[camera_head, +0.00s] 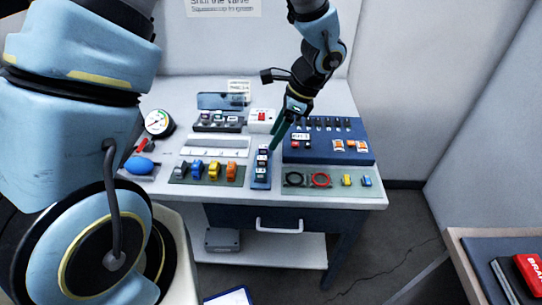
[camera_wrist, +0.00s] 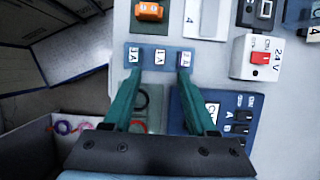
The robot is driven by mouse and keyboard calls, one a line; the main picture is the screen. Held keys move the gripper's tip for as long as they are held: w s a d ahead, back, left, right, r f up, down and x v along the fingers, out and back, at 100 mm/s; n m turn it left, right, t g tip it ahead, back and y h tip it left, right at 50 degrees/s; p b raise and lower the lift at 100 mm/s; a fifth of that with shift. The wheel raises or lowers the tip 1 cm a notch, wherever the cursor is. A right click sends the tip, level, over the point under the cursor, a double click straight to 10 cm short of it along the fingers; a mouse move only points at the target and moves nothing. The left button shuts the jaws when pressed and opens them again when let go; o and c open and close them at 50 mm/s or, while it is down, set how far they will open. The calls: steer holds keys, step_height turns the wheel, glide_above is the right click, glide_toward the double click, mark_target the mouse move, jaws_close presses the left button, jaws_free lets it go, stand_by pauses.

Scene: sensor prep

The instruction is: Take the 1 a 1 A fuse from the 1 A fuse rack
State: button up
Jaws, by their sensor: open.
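The 1 A fuse rack (camera_head: 260,184) is a narrow blue block near the front middle of the bench. It also shows in the wrist view (camera_wrist: 147,46). It holds three pale fuses labelled 1 A: the left fuse (camera_wrist: 133,55), the middle fuse (camera_wrist: 161,56) and the right fuse (camera_wrist: 183,58). My gripper (camera_wrist: 158,74) is open and empty, with its two green fingers spread at the near edge of the rack, roughly in line with the outer fuses. In the head view my gripper (camera_head: 276,143) is over the rack's far end. Whether the fingertips touch the rack is unclear.
Left of the rack is a tray (camera_head: 207,181) with coloured connectors. To its right are a blue panel (camera_head: 328,153) with switches and a green mat (camera_head: 332,182) with rings. A white box with a red switch (camera_head: 261,118) stands behind.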

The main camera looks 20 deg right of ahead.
mark_target(263, 158)
steer(key=shift+p+x, duration=1.35)
steer(key=shift+x, duration=2.85)
jaws_close()
